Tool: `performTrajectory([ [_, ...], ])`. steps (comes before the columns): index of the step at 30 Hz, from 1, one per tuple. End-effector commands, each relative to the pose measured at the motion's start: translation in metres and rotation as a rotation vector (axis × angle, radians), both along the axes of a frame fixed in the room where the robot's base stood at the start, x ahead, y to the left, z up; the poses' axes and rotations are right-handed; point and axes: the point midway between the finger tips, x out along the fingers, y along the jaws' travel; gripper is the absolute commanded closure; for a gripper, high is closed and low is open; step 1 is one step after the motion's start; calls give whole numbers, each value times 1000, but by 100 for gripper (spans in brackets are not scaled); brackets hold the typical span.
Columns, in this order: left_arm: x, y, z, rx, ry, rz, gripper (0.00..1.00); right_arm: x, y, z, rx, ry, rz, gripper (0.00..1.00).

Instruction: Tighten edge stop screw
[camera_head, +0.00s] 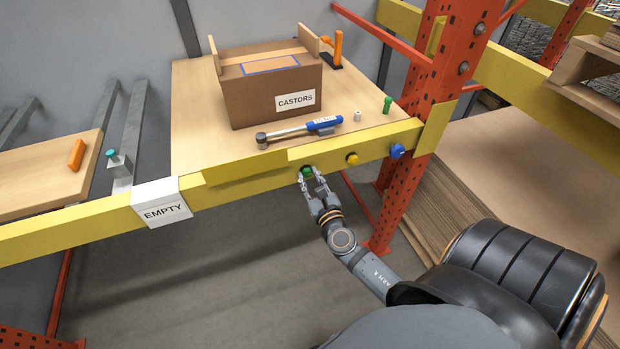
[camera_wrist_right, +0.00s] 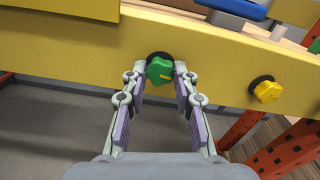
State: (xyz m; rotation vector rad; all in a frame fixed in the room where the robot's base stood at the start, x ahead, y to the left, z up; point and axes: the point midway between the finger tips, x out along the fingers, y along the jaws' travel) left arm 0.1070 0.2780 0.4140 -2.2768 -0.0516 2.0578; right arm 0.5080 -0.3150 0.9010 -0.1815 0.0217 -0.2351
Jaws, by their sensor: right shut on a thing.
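My right gripper (camera_head: 311,177) is at the front face of the yellow shelf beam (camera_head: 240,176). Its fingers are closed on a green knob (camera_head: 307,170) on the beam. In the right wrist view the two fingertips of the gripper (camera_wrist_right: 160,75) sit on the left and right sides of the green knob (camera_wrist_right: 159,70). The knob has a yellow mark and a dark round base behind it. A yellow knob (camera_head: 352,158) and a blue knob (camera_head: 397,150) sit farther right on the beam. Which part is the edge stop screw is not labelled. My left gripper is out of view.
An orange-red rack post (camera_head: 430,115) rises at right. Below the beam is open floor.

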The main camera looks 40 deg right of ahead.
Motion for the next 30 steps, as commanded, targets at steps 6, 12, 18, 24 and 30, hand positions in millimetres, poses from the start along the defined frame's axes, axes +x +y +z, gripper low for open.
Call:
performTrajectory([
  [6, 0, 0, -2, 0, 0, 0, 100, 0, 0, -1, 27, -7, 0, 100],
  [12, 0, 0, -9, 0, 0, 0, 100, 0, 0, -2, 126, -30, 0, 100],
  [18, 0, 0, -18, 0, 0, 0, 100, 0, 0, -2, 290, -70, 1, 100],
  [24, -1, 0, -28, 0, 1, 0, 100, 0, -1, -2, 474, -115, 1, 100],
  [30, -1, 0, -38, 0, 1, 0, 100, 0, -1, -2, 661, -160, 0, 100],
])
